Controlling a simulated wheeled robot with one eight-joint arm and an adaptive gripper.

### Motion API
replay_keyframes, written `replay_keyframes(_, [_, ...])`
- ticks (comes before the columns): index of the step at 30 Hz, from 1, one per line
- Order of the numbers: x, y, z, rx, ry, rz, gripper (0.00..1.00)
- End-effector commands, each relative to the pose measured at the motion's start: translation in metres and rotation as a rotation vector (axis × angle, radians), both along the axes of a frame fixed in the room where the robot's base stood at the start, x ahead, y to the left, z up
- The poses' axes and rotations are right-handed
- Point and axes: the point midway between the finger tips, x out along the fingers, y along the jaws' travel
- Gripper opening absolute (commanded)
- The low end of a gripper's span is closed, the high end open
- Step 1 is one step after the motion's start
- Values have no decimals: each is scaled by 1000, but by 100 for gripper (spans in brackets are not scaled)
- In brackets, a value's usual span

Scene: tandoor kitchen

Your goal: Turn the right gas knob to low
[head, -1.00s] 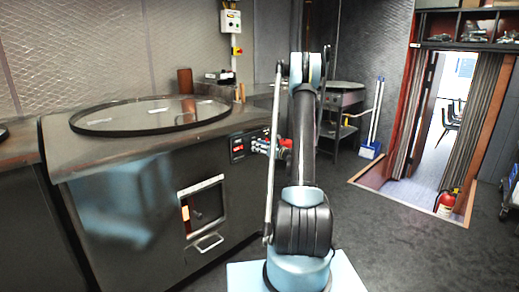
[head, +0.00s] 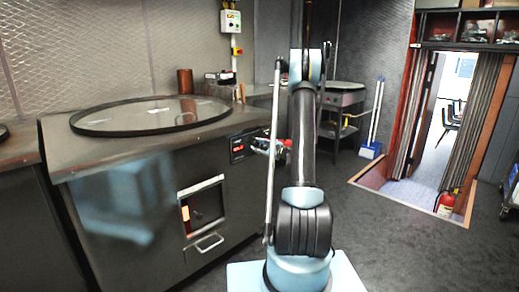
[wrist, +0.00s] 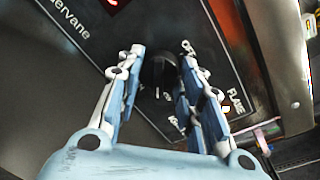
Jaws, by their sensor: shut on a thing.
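The dark round gas knob (wrist: 158,70) sits on a black control panel in the wrist view, with a white mark below it. My gripper (wrist: 160,62) is shut on it, one finger on each side. Part of the knob's edge is hidden by the fingers. In the head view the control panel (head: 238,149) is on the oven front's right end, and my gripper (head: 263,145) is up against its right part, hiding the knob there. Lettering including "FLAME" shows beside the right finger in the wrist view.
The steel tandoor oven (head: 120,165) has a round lid (head: 150,114) on top and a small framed window (head: 203,205) in front. A red fire extinguisher (head: 446,204) stands near the doorway at right. The floor right of my arm is clear.

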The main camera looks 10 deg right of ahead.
Motion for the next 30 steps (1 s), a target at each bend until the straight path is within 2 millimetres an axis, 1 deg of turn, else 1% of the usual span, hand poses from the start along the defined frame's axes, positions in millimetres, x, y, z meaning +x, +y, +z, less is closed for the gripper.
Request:
replay_keyframes(1, [2, -2, 0, -16, -14, -5, 10])
replay_keyframes(9, [2, -1, 0, -86, -64, -5, 10])
replay_keyframes(24, [2, -1, 0, -100, -74, -4, 10])
replay_keyframes(25, [2, -1, 0, -100, -74, -4, 36])
replay_keyframes(26, [2, -1, 0, -100, -74, -4, 43])
replay_keyframes(27, [2, -1, 0, -100, -74, -2, 52])
replay_keyframes(28, [1, -1, 0, -100, -74, -2, 55])
replay_keyframes(30, [1, -1, 0, -100, -74, -2, 55])
